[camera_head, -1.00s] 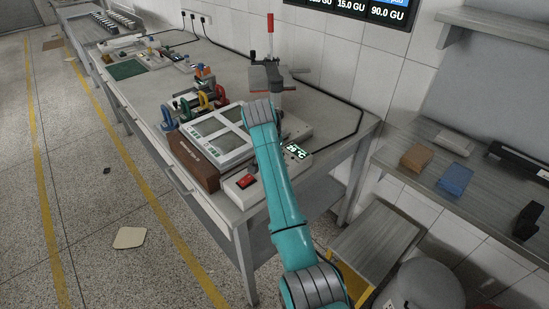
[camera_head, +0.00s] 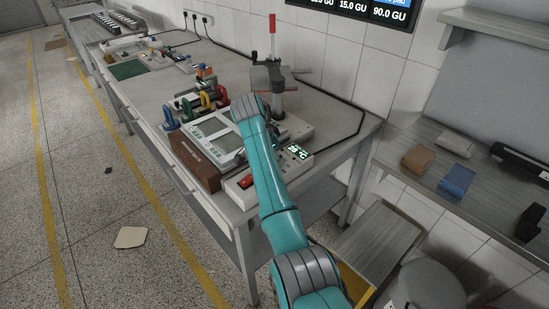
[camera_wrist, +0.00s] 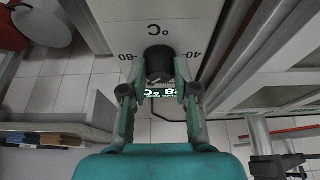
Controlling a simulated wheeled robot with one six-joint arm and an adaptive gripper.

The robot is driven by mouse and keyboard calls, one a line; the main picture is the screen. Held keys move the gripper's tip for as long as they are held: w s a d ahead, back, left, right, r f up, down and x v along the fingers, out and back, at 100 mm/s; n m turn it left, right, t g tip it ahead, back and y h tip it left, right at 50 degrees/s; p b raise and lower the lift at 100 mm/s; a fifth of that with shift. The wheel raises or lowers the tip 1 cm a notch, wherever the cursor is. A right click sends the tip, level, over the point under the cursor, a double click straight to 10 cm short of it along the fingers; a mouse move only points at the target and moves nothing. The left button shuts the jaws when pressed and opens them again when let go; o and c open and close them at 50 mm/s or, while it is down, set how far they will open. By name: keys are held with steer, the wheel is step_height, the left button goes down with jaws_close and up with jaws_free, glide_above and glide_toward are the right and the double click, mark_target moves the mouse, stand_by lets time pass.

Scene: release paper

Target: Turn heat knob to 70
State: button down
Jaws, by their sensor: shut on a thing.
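The black heat knob (camera_wrist: 159,60) is in the upper middle of the wrist view, on the pale face of the heating unit (camera_wrist: 158,12). My gripper (camera_wrist: 159,74) has one finger on each side of it and is shut on it. Printed marks flank the knob, a 40 at right and what looks like 80 at left, with °C above. A lit green °C readout (camera_wrist: 157,93) shows below, upside down and partly hidden by the fingers. In the head view the unit's readout (camera_head: 297,152) and red switch (camera_head: 247,181) show, while my arm hides the knob and gripper.
The workbench (camera_head: 165,88) carries a brown box (camera_head: 193,160), a tray with displays (camera_head: 215,140), coloured clamps (camera_head: 205,98) and a press with a red handle (camera_head: 272,24). A shelf (camera_head: 403,180) with small blocks stands at right. A bin (camera_head: 425,287) is below it.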

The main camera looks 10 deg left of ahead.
steer(key=shift+f, duration=0.1)
steer(key=c, duration=0.9)
jaws_free()
steer(key=shift+o, duration=0.2)
steer(key=v, duration=1.2)
